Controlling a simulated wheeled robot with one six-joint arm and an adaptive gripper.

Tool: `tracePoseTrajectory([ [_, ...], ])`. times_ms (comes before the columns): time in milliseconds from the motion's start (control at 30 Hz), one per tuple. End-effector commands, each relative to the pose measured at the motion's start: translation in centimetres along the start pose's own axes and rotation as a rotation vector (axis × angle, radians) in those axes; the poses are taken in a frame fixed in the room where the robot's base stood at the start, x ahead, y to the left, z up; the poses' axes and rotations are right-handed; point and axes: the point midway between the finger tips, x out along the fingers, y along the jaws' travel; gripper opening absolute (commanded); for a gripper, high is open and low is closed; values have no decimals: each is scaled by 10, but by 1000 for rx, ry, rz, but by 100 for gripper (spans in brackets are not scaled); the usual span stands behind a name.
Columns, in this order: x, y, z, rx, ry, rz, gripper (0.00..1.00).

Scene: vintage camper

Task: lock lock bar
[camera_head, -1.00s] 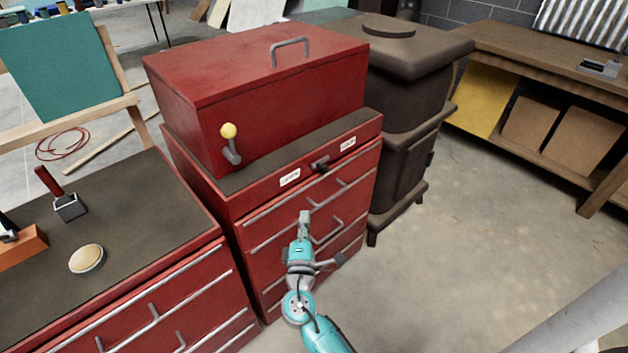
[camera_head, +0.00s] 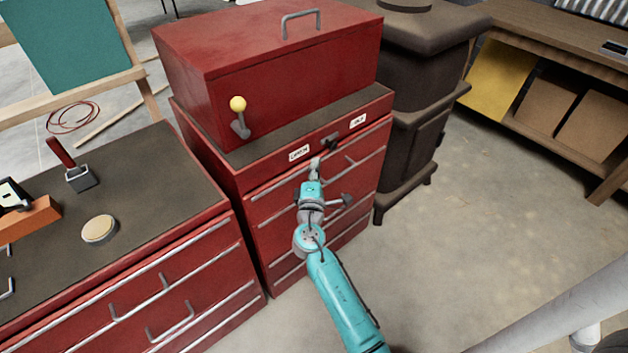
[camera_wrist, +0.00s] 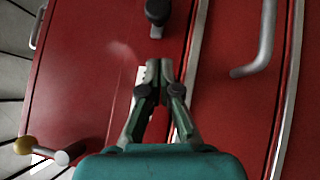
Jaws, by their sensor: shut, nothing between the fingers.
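The red tool chest (camera_head: 240,190) has a front panel with a small dark knob (camera_head: 331,142) between two white labels. The left label (camera_head: 299,153) and the right label (camera_head: 358,120) are too small to read surely. I take the knob to be the lock bar's handle; no separate bar is clear. My gripper (camera_head: 315,163) is shut and empty, close in front of the panel, just below and left of the knob. In the wrist view the fingertips (camera_wrist: 162,64) are together, apart from the dark knob (camera_wrist: 157,12), and partly cover a white label (camera_wrist: 148,72).
A lever with a yellow ball (camera_head: 238,104) sticks out from the red upper box (camera_head: 270,60). Drawer handles project below the panel. A red cabinet (camera_head: 150,180) stands left and a dark stove (camera_head: 425,110) right. The floor (camera_head: 500,230) at right is open.

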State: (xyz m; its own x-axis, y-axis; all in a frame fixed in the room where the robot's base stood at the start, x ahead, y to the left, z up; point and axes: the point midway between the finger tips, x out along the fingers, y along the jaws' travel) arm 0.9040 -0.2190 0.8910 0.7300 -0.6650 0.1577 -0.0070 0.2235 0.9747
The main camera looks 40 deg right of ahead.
Motion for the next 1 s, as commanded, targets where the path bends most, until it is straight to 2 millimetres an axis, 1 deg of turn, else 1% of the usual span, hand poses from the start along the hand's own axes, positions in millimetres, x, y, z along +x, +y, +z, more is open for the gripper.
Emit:
tracePoseTrajectory([
  [33, 9, 0, 4, 0, -3, 1, 0],
  [100, 15, 0, 12, 1, -4, -1, 0],
  [233, 25, 0, 22, 0, -2, 0, 0],
  [400, 31, 0, 28, 1, 0, 0, 0],
  [800, 32, 0, 29, 1, 0, 0, 0],
  [933, 41, -3, 38, 0, -2, 0, 0],
  [1000, 49, -5, 46, 0, -4, 0, 0],
])
